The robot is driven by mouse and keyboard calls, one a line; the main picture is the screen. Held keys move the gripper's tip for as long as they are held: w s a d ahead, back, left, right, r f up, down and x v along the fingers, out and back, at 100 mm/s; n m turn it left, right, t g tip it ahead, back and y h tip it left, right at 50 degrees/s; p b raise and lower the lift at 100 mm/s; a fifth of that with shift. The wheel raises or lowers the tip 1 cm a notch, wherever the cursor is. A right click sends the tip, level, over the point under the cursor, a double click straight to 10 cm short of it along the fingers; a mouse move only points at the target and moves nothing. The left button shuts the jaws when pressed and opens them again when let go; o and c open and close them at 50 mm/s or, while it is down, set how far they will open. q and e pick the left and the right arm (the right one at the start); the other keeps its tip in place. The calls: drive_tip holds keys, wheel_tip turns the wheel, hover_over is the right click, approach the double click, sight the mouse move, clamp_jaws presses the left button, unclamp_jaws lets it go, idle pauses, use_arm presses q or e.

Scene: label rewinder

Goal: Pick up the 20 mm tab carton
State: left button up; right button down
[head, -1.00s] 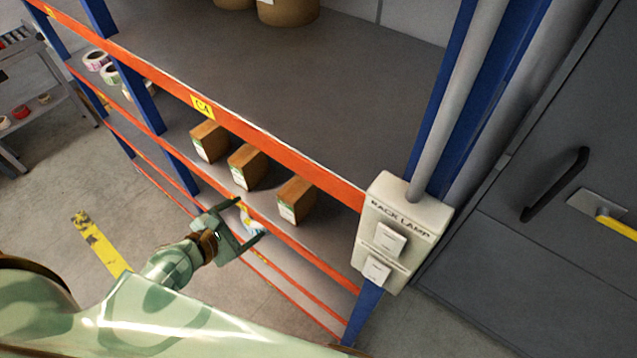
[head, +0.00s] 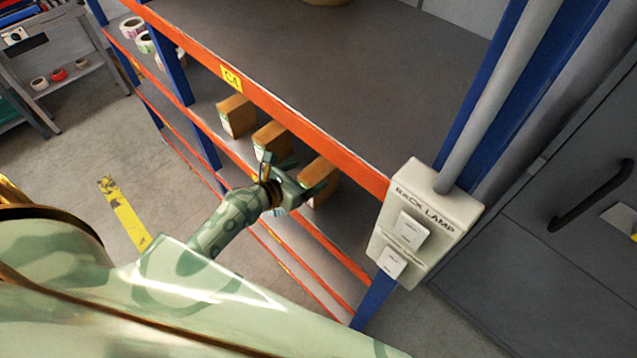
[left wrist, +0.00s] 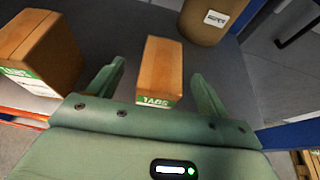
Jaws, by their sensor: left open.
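Several small orange-brown cartons stand in a row on the lower shelf in the head view: a left one (head: 236,116), a middle one (head: 271,141) and a right one (head: 321,174). My left gripper (head: 296,172) is open and empty at the shelf front, partly covering the right carton. In the left wrist view, a carton with a green-and-white "TABS" label (left wrist: 161,70) stands ahead between the spread fingers (left wrist: 158,80), with space on both sides. A bigger-looking carton (left wrist: 42,48) is left of the left finger. No size is readable. My right gripper is out of view.
An orange shelf beam with a yellow C4 tag (head: 231,77) runs above the cartons. A blue post and the rack lamp switch box (head: 424,222) stand to the right. A brown cylindrical container (left wrist: 208,18) is behind the carton. Label rolls (head: 140,36) are at the left.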

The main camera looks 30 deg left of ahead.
sight(318, 170)
use_arm(q)
drive_tip(key=b+x, duration=0.1)
drive_tip(key=x, duration=0.4)
drive_tip(key=shift+w+d, duration=0.15)
drive_tip(key=shift+d, duration=0.05)
drive_tip(key=c, duration=1.6)
drive_tip(key=shift+r, duration=0.15)
